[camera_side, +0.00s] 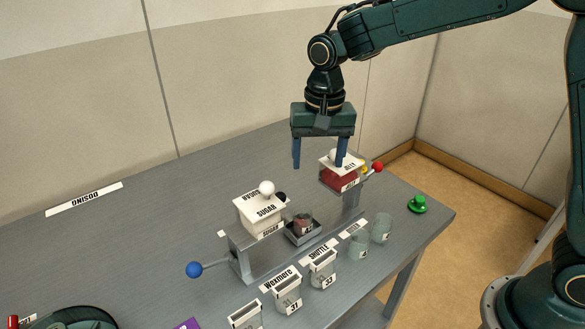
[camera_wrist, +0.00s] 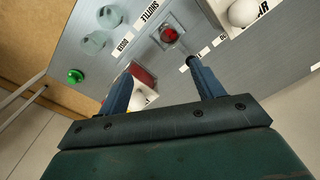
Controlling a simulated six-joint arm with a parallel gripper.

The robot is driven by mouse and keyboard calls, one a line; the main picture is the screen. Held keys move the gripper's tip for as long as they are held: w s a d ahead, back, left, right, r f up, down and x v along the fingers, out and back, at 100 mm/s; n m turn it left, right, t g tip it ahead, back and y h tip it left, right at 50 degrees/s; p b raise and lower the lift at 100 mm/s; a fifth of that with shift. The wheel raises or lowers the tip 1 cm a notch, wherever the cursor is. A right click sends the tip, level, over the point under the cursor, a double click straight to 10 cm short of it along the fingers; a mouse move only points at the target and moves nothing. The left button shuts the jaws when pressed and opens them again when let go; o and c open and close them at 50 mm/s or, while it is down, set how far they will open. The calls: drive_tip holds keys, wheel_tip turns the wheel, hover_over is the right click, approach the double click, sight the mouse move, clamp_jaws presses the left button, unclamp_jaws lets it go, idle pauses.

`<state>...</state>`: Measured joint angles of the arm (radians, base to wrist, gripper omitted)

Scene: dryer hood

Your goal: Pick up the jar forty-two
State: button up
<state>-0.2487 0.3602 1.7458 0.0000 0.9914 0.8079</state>
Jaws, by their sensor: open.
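Several small clear glass jars stand on the grey table; their number labels are too small to read surely, so I cannot tell which is forty-two. One jar with dark red contents (camera_side: 303,224) sits on a square plate in the middle of the metal stand; it also shows in the wrist view (camera_wrist: 170,35). Two empty-looking jars, a nearer one (camera_side: 359,246) and a farther one (camera_side: 381,229), stand at the front right; the wrist view shows two clear jars at top left. My gripper (camera_side: 318,166) is open and empty, pointing down above the table, apart from the jars.
A white SUGAR hopper (camera_side: 260,214) and a red-filled hopper (camera_side: 340,177) stand on the metal stand, with a blue-knobbed lever (camera_side: 194,270) at left. Labelled white-fronted containers (camera_side: 288,292) line the front. A green button (camera_side: 417,204) is at right.

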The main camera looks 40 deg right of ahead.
sight(303, 213)
drive_tip(key=shift+m+g, duration=0.3)
drive_tip(key=shift+w+a+f, duration=0.3)
drive_tip(key=shift+f, duration=1.65)
drive_tip(key=shift+w+a+f, duration=0.25)
drive_tip(key=shift+w+f, duration=0.05)
drive_tip(key=shift+f, duration=1.6)
drive_tip(key=shift+w+a+f, duration=0.3)
drive_tip(key=shift+f, duration=1.65)
drive_tip(key=shift+a+f, duration=0.1)
drive_tip(key=shift+f, duration=2.5)
drive_tip(key=c, duration=1.1)
